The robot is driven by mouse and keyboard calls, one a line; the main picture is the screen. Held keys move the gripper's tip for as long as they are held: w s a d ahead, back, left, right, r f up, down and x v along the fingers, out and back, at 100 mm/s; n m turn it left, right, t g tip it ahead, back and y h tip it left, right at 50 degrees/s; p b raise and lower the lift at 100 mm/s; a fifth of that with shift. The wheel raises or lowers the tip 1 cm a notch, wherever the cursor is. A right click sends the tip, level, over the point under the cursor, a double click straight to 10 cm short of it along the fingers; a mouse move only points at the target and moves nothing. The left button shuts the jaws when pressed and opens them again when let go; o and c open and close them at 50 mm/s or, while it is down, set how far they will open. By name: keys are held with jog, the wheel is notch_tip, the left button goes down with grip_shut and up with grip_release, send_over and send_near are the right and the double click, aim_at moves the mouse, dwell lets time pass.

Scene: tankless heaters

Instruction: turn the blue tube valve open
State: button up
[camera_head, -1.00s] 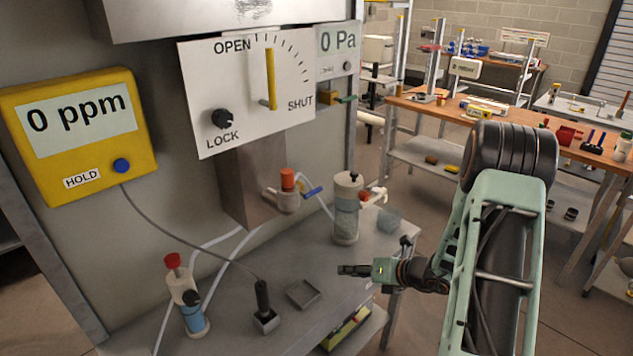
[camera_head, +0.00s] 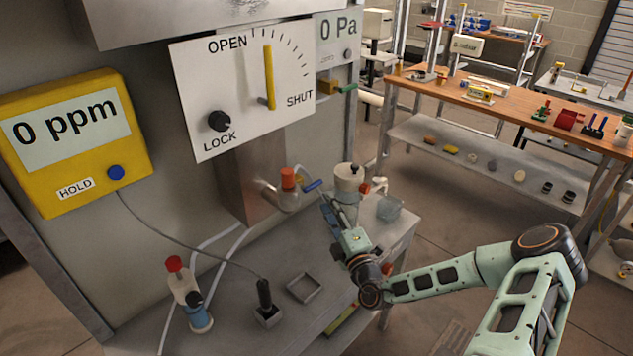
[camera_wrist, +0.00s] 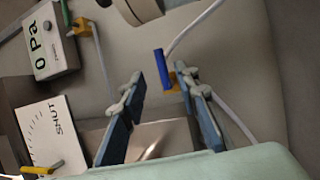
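The blue tube valve handle (camera_head: 313,184) sticks out to the right of the red-capped fitting (camera_head: 289,190) under the heater panel. In the wrist view the blue handle (camera_wrist: 162,69) stands beside a small orange-yellow part, with a thin pale tube by it. My gripper (camera_head: 327,204) is just below and right of the handle in the head view. In the wrist view my gripper (camera_wrist: 160,76) has its two fingers spread apart with nothing held. The handle appears near and beyond the gap between the fingertips; I cannot tell whether they touch it.
A white-topped canister (camera_head: 349,180) stands close behind my gripper. The panel with OPEN and SHUT marks (camera_head: 240,85) hangs above.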

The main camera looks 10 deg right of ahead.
aim_at(316, 184)
jog(key=p+x, duration=0.1)
jog(key=x, duration=0.8)
jog(key=shift+w, duration=0.1)
grip_shut()
